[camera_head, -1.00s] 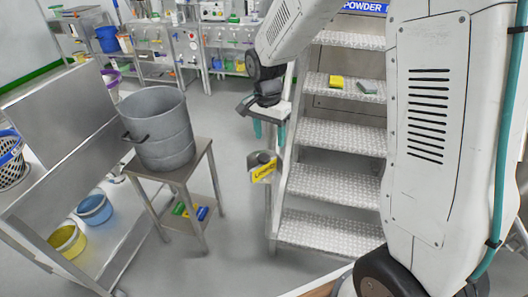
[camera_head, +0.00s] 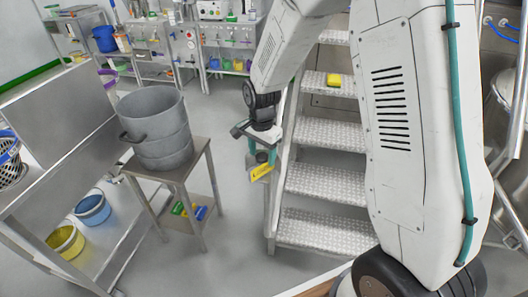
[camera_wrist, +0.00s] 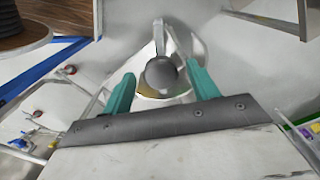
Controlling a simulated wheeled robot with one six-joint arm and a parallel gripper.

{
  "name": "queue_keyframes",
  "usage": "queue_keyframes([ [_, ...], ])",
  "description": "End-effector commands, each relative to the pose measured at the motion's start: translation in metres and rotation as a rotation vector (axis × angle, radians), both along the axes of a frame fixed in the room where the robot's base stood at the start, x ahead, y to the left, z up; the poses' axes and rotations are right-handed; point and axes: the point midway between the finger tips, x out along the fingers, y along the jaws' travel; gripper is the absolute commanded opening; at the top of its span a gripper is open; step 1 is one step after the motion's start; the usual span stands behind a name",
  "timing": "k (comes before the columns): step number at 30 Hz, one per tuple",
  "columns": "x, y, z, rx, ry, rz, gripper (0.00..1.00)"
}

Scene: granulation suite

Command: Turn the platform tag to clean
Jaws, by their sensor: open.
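The platform tag (camera_head: 262,172) is a yellow plate with dark lettering, too small to read, beside the lower left of the steps. A dark round knob sits at its top. My gripper (camera_head: 262,153) is just above the tag, with its teal fingers pointing down around the knob. In the wrist view, the grey knob (camera_wrist: 162,74) lies between the two open fingers of my gripper (camera_wrist: 160,80), with a gap visible on each side. Only a little of the tag's yellow shows below the knob there.
Metal steps (camera_head: 325,180) with a rail stand right of the tag; a yellow block (camera_head: 340,80) lies on an upper tread. A small steel table (camera_head: 178,172) holding a large grey pot (camera_head: 155,125) stands to the left. The floor between table and steps is clear.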

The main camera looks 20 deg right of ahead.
Motion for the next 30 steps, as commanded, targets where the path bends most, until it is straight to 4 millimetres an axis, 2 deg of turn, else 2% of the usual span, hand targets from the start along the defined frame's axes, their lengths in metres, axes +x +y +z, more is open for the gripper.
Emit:
queue_keyframes([
  [1,0.000,0.000,0.000,0.000,0.000,0.000,0.59],
  [6,0.000,-0.001,0.000,0.000,0.000,0.000,0.15],
  [8,0.000,-0.001,0.000,0.000,0.001,-0.001,0.15],
  [9,0.000,-0.009,0.000,0.000,0.001,-0.004,0.15],
  [18,-0.002,0.001,0.000,0.000,0.007,0.003,0.15],
  [30,-0.003,0.001,-0.001,0.000,0.009,0.014,0.15],
])
